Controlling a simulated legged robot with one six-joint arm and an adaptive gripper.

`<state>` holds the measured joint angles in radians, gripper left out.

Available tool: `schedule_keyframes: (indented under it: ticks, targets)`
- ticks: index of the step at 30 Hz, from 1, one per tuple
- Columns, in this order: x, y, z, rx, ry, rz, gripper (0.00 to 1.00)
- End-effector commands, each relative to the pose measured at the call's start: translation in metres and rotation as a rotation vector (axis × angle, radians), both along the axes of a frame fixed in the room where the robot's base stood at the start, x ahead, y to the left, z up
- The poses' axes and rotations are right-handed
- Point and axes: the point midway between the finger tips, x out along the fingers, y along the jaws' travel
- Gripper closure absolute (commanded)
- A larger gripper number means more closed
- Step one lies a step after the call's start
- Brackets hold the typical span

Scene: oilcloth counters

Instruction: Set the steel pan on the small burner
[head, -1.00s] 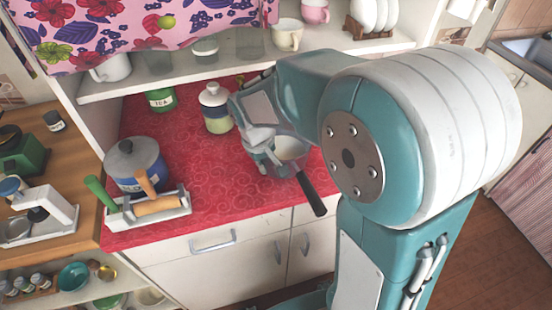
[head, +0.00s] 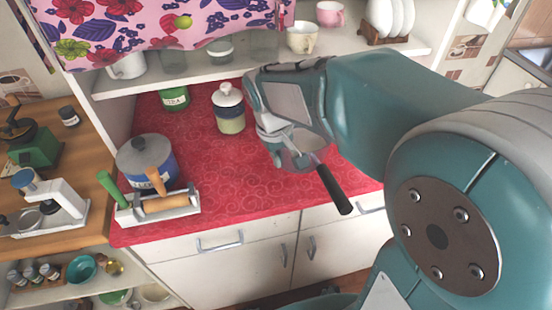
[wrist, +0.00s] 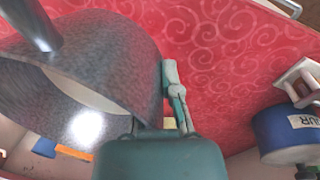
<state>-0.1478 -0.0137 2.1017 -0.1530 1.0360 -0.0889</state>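The steel pan (head: 306,156) is a small grey pan with a black handle (head: 334,190) pointing toward the lower right, over the red counter. In the wrist view the pan (wrist: 105,50) fills the upper left, its metal handle stem crossing the corner. My gripper (head: 277,142) is at the pan's left side in the head view. In the wrist view one finger (wrist: 174,95) lies against the outside of the pan wall; the other finger is hidden. The gripper appears shut on the pan wall. I cannot make out a small burner in either view.
The red counter (head: 250,195) is clear in the middle. At its left stand a blue lidded pot (head: 162,170) and a white rack (head: 160,210) with a rolling pin. A lidded jar (head: 229,110) and a green tin (head: 174,97) stand behind. A shelf (head: 180,80) overhangs the back.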

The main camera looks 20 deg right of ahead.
Motion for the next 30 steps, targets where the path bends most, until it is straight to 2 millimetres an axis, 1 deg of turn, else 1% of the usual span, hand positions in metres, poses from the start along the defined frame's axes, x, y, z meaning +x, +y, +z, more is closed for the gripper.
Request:
schedule_keyframes:
  ticks: [1, 10, 30]
  targets:
    - [-0.003, -0.001, 0.006, 0.0, -0.006, 0.0, 1.0]
    - [-0.023, -0.005, 0.031, 0.001, -0.005, 0.001, 1.0]
    - [-0.085, -0.017, 0.058, 0.0, -0.005, 0.001, 1.0]
